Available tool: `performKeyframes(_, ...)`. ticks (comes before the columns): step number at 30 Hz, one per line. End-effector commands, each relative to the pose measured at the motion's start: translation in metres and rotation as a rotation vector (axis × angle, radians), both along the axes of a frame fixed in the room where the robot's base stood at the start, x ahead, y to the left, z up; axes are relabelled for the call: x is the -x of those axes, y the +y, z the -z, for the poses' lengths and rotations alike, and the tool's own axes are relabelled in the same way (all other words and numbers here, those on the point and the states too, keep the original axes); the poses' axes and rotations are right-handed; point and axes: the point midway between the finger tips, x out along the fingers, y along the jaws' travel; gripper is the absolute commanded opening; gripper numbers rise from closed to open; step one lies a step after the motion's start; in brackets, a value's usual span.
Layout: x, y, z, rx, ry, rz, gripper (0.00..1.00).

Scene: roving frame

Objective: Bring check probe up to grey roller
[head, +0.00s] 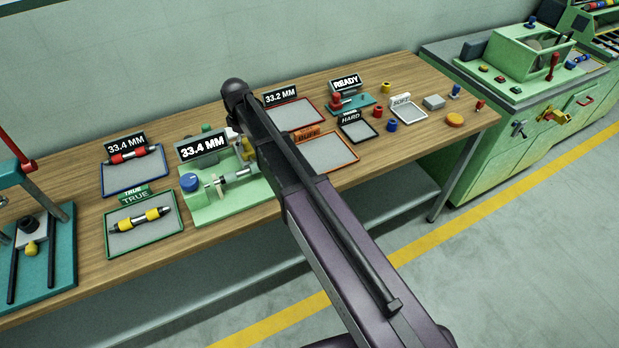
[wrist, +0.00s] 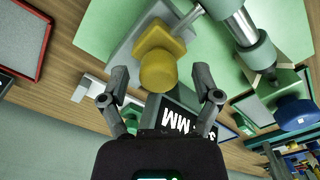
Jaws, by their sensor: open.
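The grey roller (head: 238,176) lies in a green gauge fixture (head: 205,213) on the bench. It also shows at the top right of the wrist view (wrist: 240,25). The yellow knob and block, which look like the check probe (wrist: 158,68), sit on a grey slide beside the roller. A thin grey rod runs from the block towards the roller; I cannot tell whether it touches. In the head view the yellow part (head: 248,148) is partly behind my arm. My gripper (wrist: 161,75) is open, its fingers on either side of the knob, with no clear contact.
A "33.4 MM" display (head: 203,146) stands at the fixture's back, close to my fingers. A blue knob (head: 189,182) is at its left. Trays with red (head: 131,155) and yellow (head: 139,218) rollers lie left. An orange-rimmed tray (head: 330,150) lies right.

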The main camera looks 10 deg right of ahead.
Motion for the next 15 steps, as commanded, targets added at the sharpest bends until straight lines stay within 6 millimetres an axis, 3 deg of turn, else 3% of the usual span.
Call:
performKeyframes(8,-0.023,0.006,0.0,0.0,0.0,0.0,0.81)
performKeyframes(15,-0.021,0.006,-0.023,0.0,-0.001,0.0,0.81)
